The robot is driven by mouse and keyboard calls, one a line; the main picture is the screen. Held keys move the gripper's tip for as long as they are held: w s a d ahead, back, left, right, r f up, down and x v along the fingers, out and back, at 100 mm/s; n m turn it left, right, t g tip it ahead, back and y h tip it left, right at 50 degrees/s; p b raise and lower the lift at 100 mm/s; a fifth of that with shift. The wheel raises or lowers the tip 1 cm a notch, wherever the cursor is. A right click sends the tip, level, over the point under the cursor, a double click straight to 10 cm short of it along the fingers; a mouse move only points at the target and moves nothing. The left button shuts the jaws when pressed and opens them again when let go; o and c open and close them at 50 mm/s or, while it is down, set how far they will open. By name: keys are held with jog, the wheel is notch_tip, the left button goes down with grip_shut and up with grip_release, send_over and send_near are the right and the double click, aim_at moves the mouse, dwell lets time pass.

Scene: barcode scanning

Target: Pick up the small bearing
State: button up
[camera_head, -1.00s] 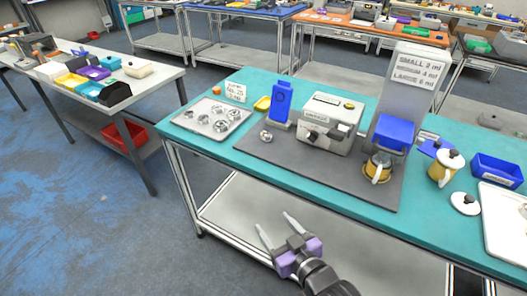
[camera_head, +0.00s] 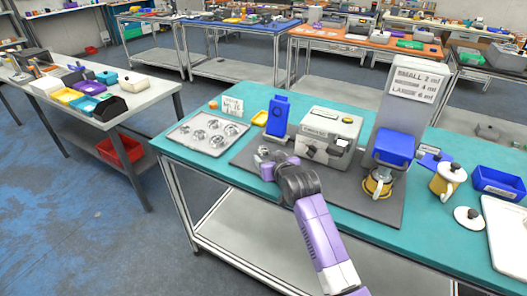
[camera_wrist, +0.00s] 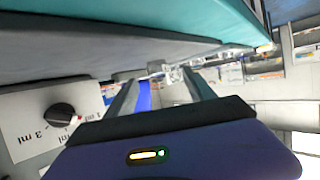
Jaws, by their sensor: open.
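Several metal bearings lie on a pale tray (camera_head: 181,140) at the left end of the teal table; I cannot tell by size which is the small one. My gripper (camera_head: 266,155) is over the front left of the dark mat, in front of the blue stand (camera_head: 278,115). It is open. My wrist partly hides it in the head view, as well as the mat spot where a lone bearing showed earlier. In the wrist view the gripper (camera_wrist: 160,88) has its fingers apart, and a small shiny thing (camera_wrist: 172,73) shows near the tips; I cannot tell whether it is a bearing.
A grey dial box (camera_head: 327,137) stands right of the blue stand. Further right is a tall labelled machine (camera_head: 393,100) with a yellow-based pot under it. An orange item (camera_head: 213,105) sits behind the tray.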

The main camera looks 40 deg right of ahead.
aim_at(263, 148)
jog(key=x, duration=0.3)
jog(key=r+p+x, duration=0.1)
jog(key=shift+w+d+f, duration=0.2)
jog(key=shift+w+d, duration=0.25)
jog(key=shift+w+d+f, duration=0.15)
jog(key=shift+w+f, duration=0.05)
jog(key=shift+w, duration=0.15)
jog(key=shift+c, duration=0.4)
grip_shut()
